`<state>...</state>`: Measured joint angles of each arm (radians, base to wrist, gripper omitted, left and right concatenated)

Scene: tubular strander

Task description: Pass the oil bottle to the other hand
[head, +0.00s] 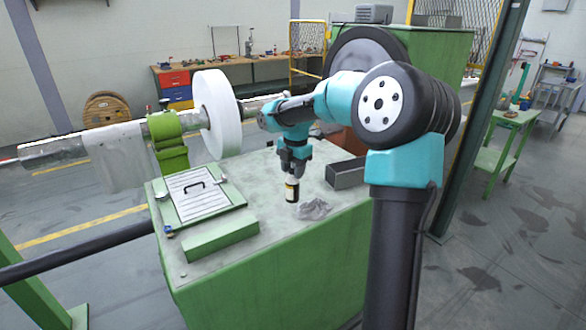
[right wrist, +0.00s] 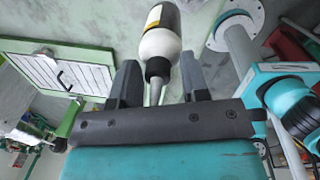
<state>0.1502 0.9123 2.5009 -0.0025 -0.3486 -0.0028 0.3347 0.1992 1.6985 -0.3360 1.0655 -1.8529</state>
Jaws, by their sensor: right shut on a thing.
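The oil bottle (head: 292,190) is a small upright bottle with a dark, yellow and white label, at the middle of the green machine's worktop. My right gripper (head: 292,172) points down and is shut on its upper end from above. In the right wrist view the bottle (right wrist: 160,42) shows a white shoulder, a black collar and a thin nozzle pointing back between the fingers of the gripper (right wrist: 157,68). I cannot tell whether the bottle's base touches the worktop. My left gripper is not in view.
A crumpled grey rag (head: 314,209) lies just right of the bottle. A grey open box (head: 346,173) stands behind it. A framed panel with a handle (head: 199,195) and a green block (head: 221,234) lie left. A white reel (head: 217,115) stands behind. The worktop's front (head: 262,262) is clear.

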